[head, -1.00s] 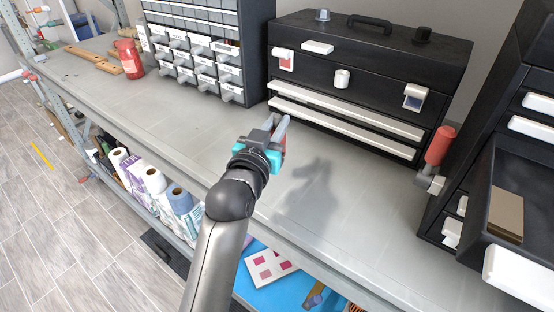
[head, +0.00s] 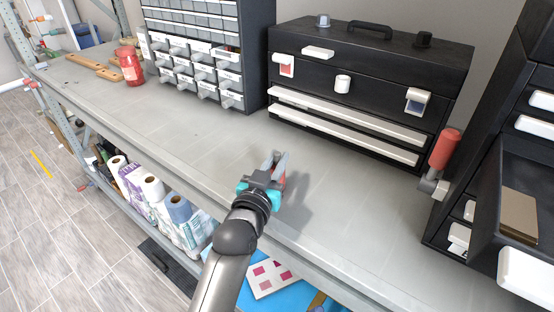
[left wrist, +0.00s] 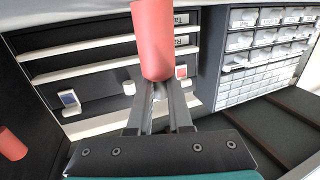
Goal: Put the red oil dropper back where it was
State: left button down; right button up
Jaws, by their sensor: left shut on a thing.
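My left gripper (head: 275,161) is over the front middle of the grey workbench (head: 200,128). Its fingers are shut on the red oil dropper (head: 280,178), which is mostly hidden behind them in the head view. In the left wrist view the dropper shows as a plain red cylinder (left wrist: 154,42) between the fingertips (left wrist: 160,92). I cannot tell whether its lower end touches the bench. My right gripper is not in view.
A black toolbox (head: 375,70) and small-drawer cabinet (head: 255,60) stand behind. A red bottle (head: 132,68) and wooden pieces (head: 98,67) are at the left. A red-handled tool (head: 444,150) hangs beside the right dark cabinet (head: 480,190). The bench's middle is clear.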

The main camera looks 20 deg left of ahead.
pick_arm(q)
jog(key=c, duration=0.8)
grip_release()
jog(key=shift+c, duration=0.2)
jog(key=shift+r, duration=0.2)
jog(key=s, duration=1.2)
jog(key=shift+a+p, duration=0.2)
jog(key=shift+p, duration=0.1)
